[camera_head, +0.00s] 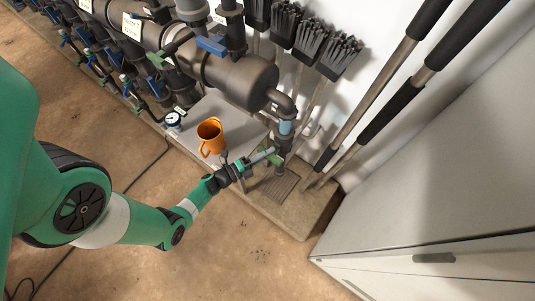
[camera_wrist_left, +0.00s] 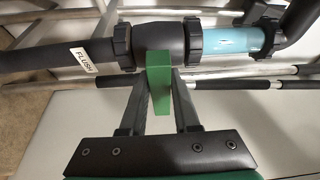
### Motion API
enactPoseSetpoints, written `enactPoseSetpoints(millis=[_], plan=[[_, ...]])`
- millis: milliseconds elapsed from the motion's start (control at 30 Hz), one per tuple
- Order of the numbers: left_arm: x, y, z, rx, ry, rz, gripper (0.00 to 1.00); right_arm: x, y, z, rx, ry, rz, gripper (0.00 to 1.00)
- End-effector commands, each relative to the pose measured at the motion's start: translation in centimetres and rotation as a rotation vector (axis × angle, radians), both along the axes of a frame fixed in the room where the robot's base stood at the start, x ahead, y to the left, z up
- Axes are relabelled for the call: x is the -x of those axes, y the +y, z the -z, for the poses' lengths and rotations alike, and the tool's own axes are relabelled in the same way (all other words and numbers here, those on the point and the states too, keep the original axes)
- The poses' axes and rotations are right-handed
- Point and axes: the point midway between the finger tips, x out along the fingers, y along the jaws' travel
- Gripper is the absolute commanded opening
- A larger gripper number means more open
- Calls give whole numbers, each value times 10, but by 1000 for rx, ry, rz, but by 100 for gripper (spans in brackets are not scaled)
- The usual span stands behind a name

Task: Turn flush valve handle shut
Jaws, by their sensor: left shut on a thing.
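The flush valve handle (camera_wrist_left: 159,82) is a green lever. In the left wrist view it comes out from the dark valve body (camera_wrist_left: 158,38) toward my gripper, across the line of the pipe. My left gripper (camera_wrist_left: 160,100) has its two dark fingers shut on the handle, one on each side. In the head view my left gripper (camera_head: 262,158) reaches the handle (camera_head: 276,157) low on the vertical pipe at the manifold's end. The gripper partly hides the handle and valve there. A white FLUSH label (camera_wrist_left: 84,60) is on the pipe beside the valve. My right gripper is not in view.
Brushes (camera_head: 338,52) and long dark-gripped handles (camera_head: 390,106) lean on the wall. A pale cabinet (camera_head: 430,180) stands right. The brown floor in front is open.

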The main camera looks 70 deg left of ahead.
Motion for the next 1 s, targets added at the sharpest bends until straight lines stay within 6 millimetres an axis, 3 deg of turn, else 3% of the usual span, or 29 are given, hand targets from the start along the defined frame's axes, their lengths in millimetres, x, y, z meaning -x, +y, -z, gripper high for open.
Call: enactPoseSetpoints(millis=[233,267,400,767,1000], plan=[[0,0,0,-1,0,0,0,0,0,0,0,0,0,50],[0,0,0,-1,0,0,35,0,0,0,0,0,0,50],[0,0,0,-1,0,0,57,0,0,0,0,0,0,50],[6,0,-1,-2,1,-4,57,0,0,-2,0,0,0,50],[47,-7,-2,-1,3,-11,57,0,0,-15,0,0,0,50]])
